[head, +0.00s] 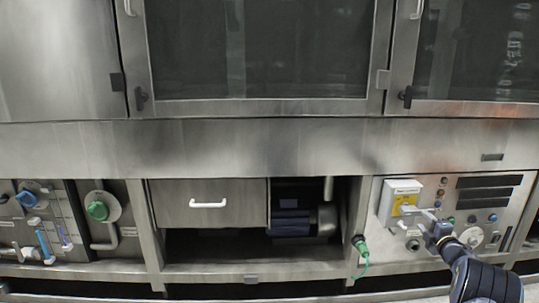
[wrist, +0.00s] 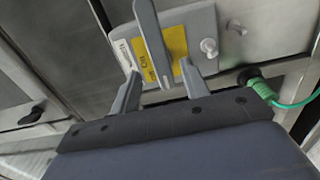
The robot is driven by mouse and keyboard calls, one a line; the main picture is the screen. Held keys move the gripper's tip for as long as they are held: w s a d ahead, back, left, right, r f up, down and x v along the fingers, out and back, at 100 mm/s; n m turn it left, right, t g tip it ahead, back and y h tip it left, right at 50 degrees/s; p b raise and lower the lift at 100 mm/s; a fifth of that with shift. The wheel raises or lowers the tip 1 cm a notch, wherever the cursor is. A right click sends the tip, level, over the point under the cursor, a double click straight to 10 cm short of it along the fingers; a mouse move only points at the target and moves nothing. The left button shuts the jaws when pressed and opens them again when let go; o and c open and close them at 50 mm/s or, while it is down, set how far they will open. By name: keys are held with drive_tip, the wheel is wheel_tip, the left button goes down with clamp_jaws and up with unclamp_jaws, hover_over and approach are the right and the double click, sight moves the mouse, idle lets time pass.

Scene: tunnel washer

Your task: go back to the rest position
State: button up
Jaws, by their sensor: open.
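My gripper (head: 405,218) is at the right of the head view, in front of a light grey switch box with a yellow label (head: 391,214) on the right control panel. In the wrist view my gripper (wrist: 160,86) is open, with its two fingers apart. A grey lever (wrist: 150,35) on the box (wrist: 203,25) reaches down between the fingers and in front of the yellow label. I cannot tell whether a finger touches it. My arm comes in from the lower right of the head view.
The panel (head: 510,192) carries several knobs and dark slots. A green connector with a cable (head: 361,246) hangs left of the box, and also shows in the wrist view (wrist: 262,90). A drawer (head: 170,205) and open bay lie further left. Glass doors (head: 260,50) are above.

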sight(417, 214)
drive_tip(key=shift+w+a+b, duration=0.1)
drive_tip(key=shift+w+b, duration=0.4)
drive_tip(key=shift+w, duration=2.55)
drive_tip(key=shift+s, duration=0.1)
